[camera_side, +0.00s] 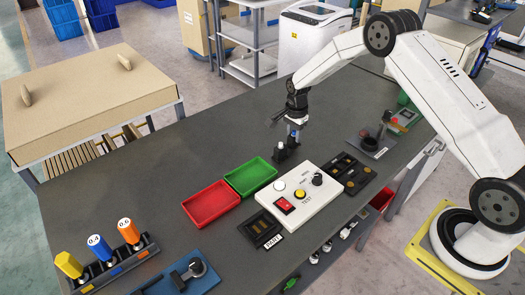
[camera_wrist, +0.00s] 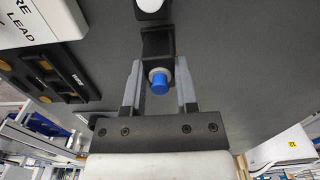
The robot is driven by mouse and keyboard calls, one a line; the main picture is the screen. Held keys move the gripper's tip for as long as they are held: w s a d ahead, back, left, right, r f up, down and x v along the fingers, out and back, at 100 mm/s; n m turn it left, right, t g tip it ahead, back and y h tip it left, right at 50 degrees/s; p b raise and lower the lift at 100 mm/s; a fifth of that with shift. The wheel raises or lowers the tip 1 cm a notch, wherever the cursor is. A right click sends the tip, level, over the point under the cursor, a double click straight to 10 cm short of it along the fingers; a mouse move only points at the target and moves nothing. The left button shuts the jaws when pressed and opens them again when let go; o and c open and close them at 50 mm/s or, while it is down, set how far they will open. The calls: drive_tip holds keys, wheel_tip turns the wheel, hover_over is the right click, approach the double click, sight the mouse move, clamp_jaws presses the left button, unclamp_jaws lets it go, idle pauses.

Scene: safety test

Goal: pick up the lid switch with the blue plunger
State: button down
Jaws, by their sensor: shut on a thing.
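The lid switch (camera_wrist: 157,43) has a black body and a round blue plunger (camera_wrist: 159,84). In the wrist view it sits between the two grey fingers of my gripper (camera_wrist: 160,90), with the plunger end facing the palm. My gripper is shut on it. In the side view my gripper (camera_side: 294,133) points down over the dark table, behind the white control box. The dark switch body (camera_side: 284,151) shows just below the fingers. I cannot tell whether it touches the table.
A green tray (camera_side: 250,176) and a red tray (camera_side: 210,204) lie in front of the gripper, left of the white control box (camera_side: 305,196). A black tray (camera_side: 345,172) lies right of the box.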

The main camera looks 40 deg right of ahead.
drive_tip(key=shift+r, duration=2.45)
